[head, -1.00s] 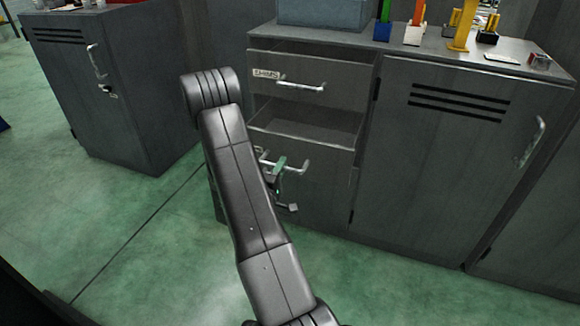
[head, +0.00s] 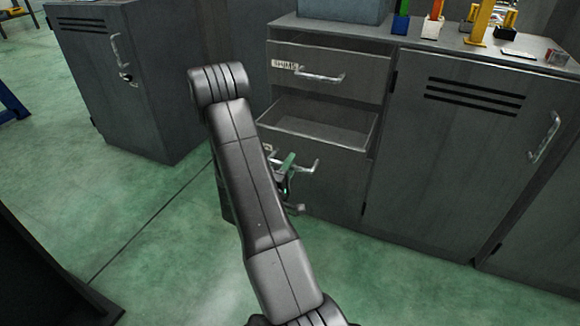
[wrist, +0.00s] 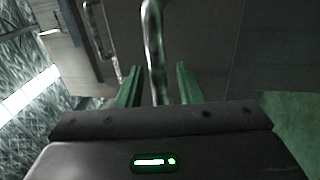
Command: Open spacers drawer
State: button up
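A grey drawer (head: 318,122) below the labelled top drawer stands pulled out, and its empty-looking inside shows. My gripper (head: 285,176) is at this handle in the head view, partly hidden by my arm. In the wrist view, my gripper's green fingers (wrist: 159,68) are apart, one on each side of a metal handle bar (wrist: 154,40). Gaps show between bar and fingers.
The top drawer (head: 345,77) carries a label and is slightly open. A cabinet door (head: 455,150) is to the right, and a separate grey cabinet (head: 130,90) to the left. Green floor (head: 150,250) lies clear between and in front.

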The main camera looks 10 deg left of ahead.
jog(key=p+v, duration=0.2)
jog(key=v, duration=1.1)
jog(key=shift+s, duration=0.4)
jog(key=shift+w+a, duration=0.1)
jog(key=shift+w, duration=0.05)
jog(key=b+x, duration=0.2)
jog(key=x, duration=1.1)
jog(key=shift+w, duration=0.3)
